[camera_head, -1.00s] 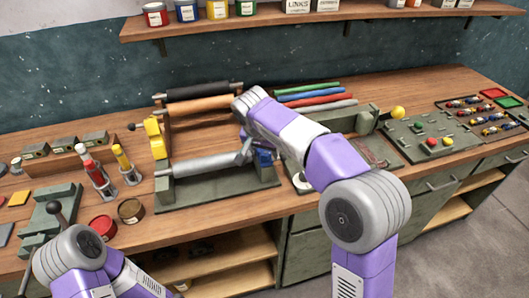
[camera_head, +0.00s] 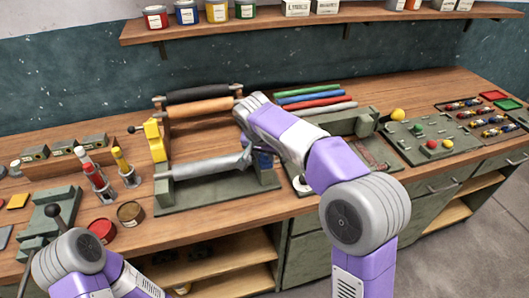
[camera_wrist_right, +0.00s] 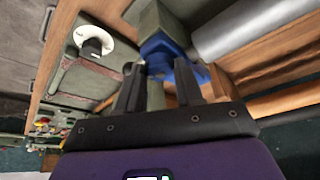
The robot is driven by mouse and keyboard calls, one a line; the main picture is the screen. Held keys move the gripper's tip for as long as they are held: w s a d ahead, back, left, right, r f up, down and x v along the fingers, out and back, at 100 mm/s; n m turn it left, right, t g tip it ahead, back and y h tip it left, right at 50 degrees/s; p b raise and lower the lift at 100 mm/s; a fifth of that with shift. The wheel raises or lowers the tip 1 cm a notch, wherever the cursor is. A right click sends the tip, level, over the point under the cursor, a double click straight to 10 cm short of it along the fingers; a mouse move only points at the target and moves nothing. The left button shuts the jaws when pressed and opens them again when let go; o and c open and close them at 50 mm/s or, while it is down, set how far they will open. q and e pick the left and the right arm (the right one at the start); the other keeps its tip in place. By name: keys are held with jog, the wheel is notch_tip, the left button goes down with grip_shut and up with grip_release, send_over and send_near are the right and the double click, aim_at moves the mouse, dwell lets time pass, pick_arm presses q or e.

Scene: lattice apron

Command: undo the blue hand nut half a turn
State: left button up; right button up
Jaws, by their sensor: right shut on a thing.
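The blue hand nut (camera_wrist_right: 158,46) sits at the end of a green upright post, beside the end of a grey roller (camera_wrist_right: 235,30) in the right wrist view. Its lobes show between and behind my right gripper's fingers (camera_wrist_right: 160,76). That gripper is shut on the nut. In the head view the nut (camera_head: 263,160) is mostly hidden by my right arm, at the right end of the roller stand (camera_head: 215,193), and the right gripper (camera_head: 246,158) reaches down to it. My left arm shows at the lower left, but its gripper is out of view.
A rack with black and brown rollers (camera_head: 200,106) stands behind. Colored rods (camera_head: 312,97) lie to its right. Bottles (camera_head: 97,178) and round tins (camera_head: 103,230) stand left of the stand. A green board with balls (camera_head: 432,138) is at the right.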

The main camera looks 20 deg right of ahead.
jog(key=n, duration=0.1)
jog(key=n+y+p, duration=0.1)
jog(key=n, duration=0.2)
jog(key=shift+s+d+r+p, duration=0.1)
jog(key=shift+d+p, duration=0.15)
jog(key=shift+p, duration=0.05)
jog(key=n+y+p, duration=0.1)
jog(key=n, duration=0.1)
jog(key=shift+n+p, duration=0.3)
jog(key=shift+p, duration=0.05)
jog(key=n+p, duration=0.1)
jog(key=n+y+p, duration=0.1)
jog(key=n, duration=0.1)
jog(key=n+y+p, duration=0.1)
jog(key=n+p, duration=0.1)
jog(key=shift+d, duration=0.3)
jog(key=shift+w+n+g+y+p, duration=0.15)
jog(key=shift+n+y+p, duration=0.25)
jog(key=shift+n+p, duration=0.4)
jog(key=shift+w+n+g+y+p, duration=0.15)
jog(key=shift+n+y+p, duration=0.3)
jog(key=shift+n, duration=0.55)
jog(key=shift+s, duration=0.1)
jog(key=o, duration=1)
jog(key=shift+o, duration=0.2)
